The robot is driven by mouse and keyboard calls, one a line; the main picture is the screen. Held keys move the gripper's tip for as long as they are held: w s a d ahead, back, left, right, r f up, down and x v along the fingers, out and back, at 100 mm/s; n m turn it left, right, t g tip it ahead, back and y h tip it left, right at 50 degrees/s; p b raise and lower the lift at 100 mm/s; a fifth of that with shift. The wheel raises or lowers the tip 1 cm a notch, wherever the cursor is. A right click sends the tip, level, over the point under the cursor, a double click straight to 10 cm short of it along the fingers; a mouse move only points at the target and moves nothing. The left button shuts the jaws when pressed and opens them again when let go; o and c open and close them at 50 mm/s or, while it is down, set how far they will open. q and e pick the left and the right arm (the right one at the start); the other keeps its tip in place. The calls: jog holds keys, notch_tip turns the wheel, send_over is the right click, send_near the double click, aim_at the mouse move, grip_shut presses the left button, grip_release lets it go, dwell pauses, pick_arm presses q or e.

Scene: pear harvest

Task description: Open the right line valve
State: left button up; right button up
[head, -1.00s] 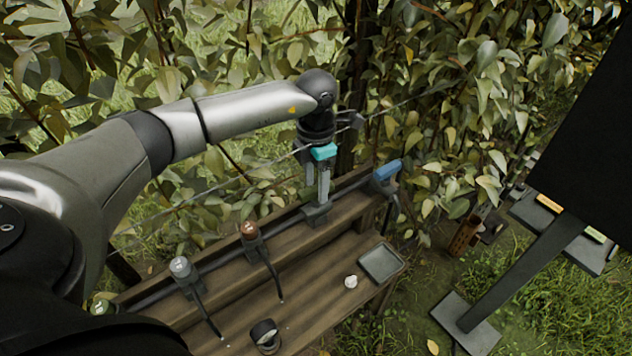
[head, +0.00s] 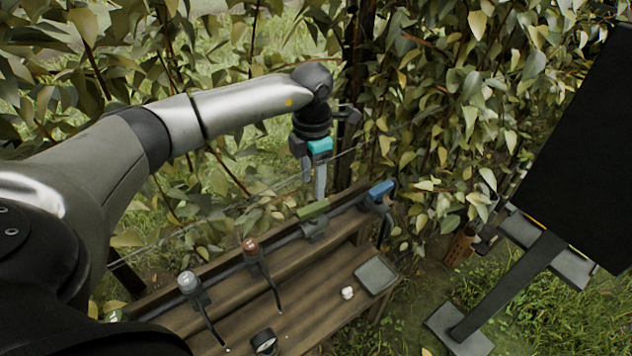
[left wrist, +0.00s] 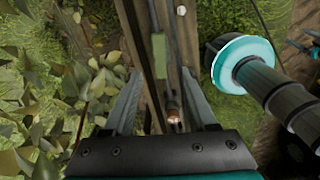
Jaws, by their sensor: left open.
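My left gripper (head: 319,186) is above the rear rail of the bench, fingers pointing down. In the left wrist view its two fingers (left wrist: 152,82) are spread apart with nothing between them. A valve with a green handle (head: 313,210) sits on the pipe just below the fingertips, apart from them. Its handle lies lengthwise along the pipe, and it also shows in the left wrist view (left wrist: 133,88). A blue-topped valve (head: 381,188) is at the right end of the pipe. A brown-topped valve (head: 250,246) and a grey-white-topped valve (head: 188,281) are to the left. My right gripper is not in view.
The wooden bench (head: 310,292) holds a grey tray (head: 376,276), a small white object (head: 347,293) and a round dark gauge-like item (head: 264,342). A wire and leafy branches are behind the gripper. A dark panel on a stand (head: 510,285) is at right.

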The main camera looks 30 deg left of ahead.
pick_arm(q)
jog(key=shift+r, duration=0.35)
